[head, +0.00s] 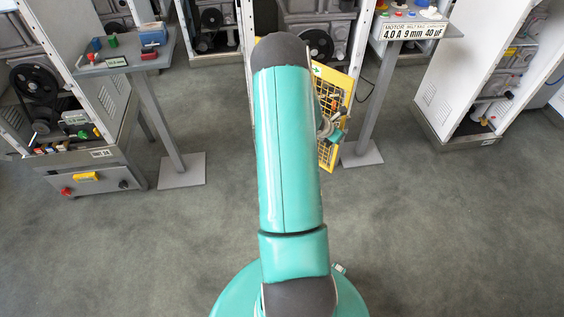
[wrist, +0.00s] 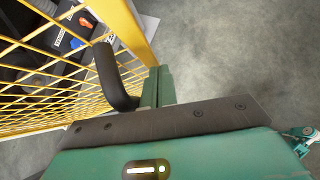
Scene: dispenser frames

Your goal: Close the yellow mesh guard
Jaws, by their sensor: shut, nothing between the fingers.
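The yellow mesh guard (head: 328,74) stands in front of the middle machine in the head view, partly hidden by my arm. It looks swung out at an angle from the cabinet. In the wrist view its mesh and yellow frame (wrist: 127,31) fill the left side. A black bent handle (wrist: 107,75) sticks out from the guard near its frame edge. My gripper (wrist: 158,84) is shut and empty, its fingers just right of the handle and close to the frame edge. I cannot tell whether they touch. In the head view the fingers are hard to make out.
A grey pedestal with a control panel (head: 415,27) stands right of the guard, its base plate (head: 361,154) on the floor. Another pedestal (head: 182,169) and a machine (head: 95,170) stand at the left. A white cabinet (head: 458,75) is at the right. The foreground floor is clear.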

